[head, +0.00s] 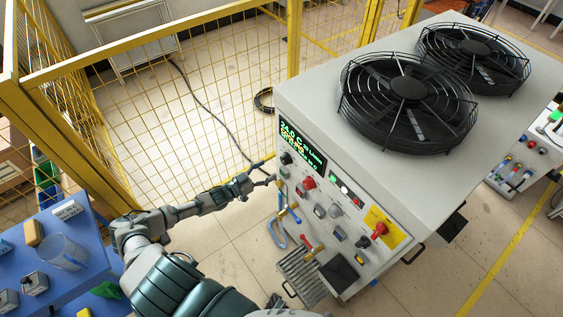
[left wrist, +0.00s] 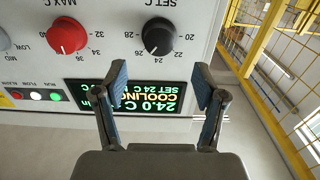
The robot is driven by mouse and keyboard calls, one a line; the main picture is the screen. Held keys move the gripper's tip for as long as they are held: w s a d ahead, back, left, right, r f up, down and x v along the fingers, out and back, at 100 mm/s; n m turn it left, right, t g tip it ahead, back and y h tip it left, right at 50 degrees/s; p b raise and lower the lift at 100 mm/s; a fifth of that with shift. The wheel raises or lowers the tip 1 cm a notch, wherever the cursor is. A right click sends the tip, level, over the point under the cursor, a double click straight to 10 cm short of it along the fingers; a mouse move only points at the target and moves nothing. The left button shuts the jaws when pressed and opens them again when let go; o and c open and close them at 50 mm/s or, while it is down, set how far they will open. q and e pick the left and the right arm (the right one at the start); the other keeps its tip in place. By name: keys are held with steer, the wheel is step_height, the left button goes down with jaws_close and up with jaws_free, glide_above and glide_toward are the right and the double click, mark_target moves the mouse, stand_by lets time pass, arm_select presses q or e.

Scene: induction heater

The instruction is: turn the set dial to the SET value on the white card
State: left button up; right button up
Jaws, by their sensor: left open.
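The set dial is a black knob (left wrist: 158,38) under the lettering SET C in the left wrist view, which shows the panel upside down. It is the leftmost black knob (head: 286,158) below the display in the head view. The green display (left wrist: 140,98) reads 24.0 C, COOLING and SET 24 C. My left gripper (head: 268,173) is open and empty, just left of the panel near the dial; its two fingers (left wrist: 163,85) stand apart, short of the knob. A small white card (head: 67,209) lies on the blue table; its print is too small to read. My right gripper is not in view.
A red MAX C knob (left wrist: 67,35) sits beside the set dial. More knobs, a red switch on a yellow plate (head: 379,230) and pipes crowd the panel. Two black fans (head: 407,90) top the machine. A yellow mesh fence (head: 150,75) stands behind my left arm.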

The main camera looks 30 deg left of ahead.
mark_target(282, 161)
arm_select(q)
steer(key=x, duration=0.6)
steer(key=shift+w+d, duration=0.1)
steer(key=shift+w, duration=0.2)
steer(key=shift+w+d, duration=0.2)
steer(key=shift+w, duration=0.3)
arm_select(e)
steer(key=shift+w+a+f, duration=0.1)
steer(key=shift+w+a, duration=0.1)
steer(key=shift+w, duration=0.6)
